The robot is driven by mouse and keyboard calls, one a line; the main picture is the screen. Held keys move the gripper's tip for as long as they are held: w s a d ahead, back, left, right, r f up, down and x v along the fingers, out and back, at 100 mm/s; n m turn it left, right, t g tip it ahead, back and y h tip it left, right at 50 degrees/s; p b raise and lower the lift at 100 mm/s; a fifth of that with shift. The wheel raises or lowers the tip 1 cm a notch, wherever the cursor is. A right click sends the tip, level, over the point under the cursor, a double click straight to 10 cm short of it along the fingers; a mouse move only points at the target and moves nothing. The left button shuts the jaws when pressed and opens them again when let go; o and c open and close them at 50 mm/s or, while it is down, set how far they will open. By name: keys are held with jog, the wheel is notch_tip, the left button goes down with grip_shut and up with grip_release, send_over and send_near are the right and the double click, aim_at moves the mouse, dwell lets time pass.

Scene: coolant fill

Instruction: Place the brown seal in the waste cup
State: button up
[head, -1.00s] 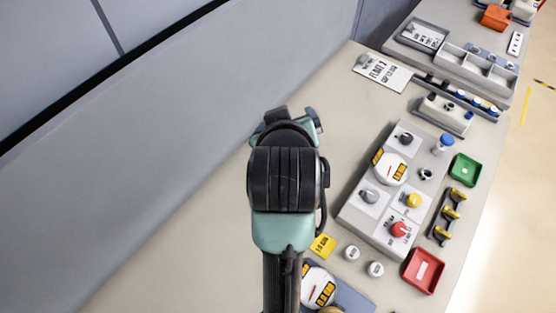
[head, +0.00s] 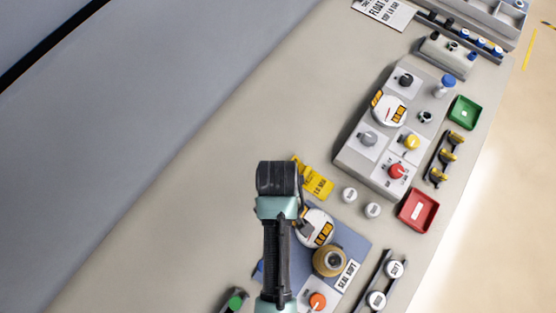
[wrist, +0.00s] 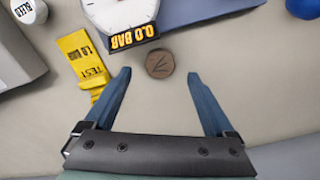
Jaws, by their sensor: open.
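The brown seal (wrist: 160,64) shows in the wrist view as a small flat brown disc with a dark mark, lying on the bench. My gripper (wrist: 158,74) is open and empty. Its two blue fingers stand apart to the left and right of the seal, with the seal at about the line of the fingertips. I cannot tell the height of the fingertips above the bench. In the head view my arm hides the fingers and the seal. I cannot tell for sure which container is the waste cup; a tan round cup-like part (head: 330,260) is on the blue mat (head: 356,241).
A gauge reading 0.0 BAR (wrist: 118,14) and a yellow test tag (wrist: 82,56) lie close to the seal. A grey panel with knobs (head: 350,159), a red tray (head: 433,207) and a green tray (head: 464,112) are to the right.

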jog(key=shift+s+f+p, duration=0.1)
jog(key=shift+f+p, duration=0.4)
jog(key=shift+f, duration=2.05)
grip_shut()
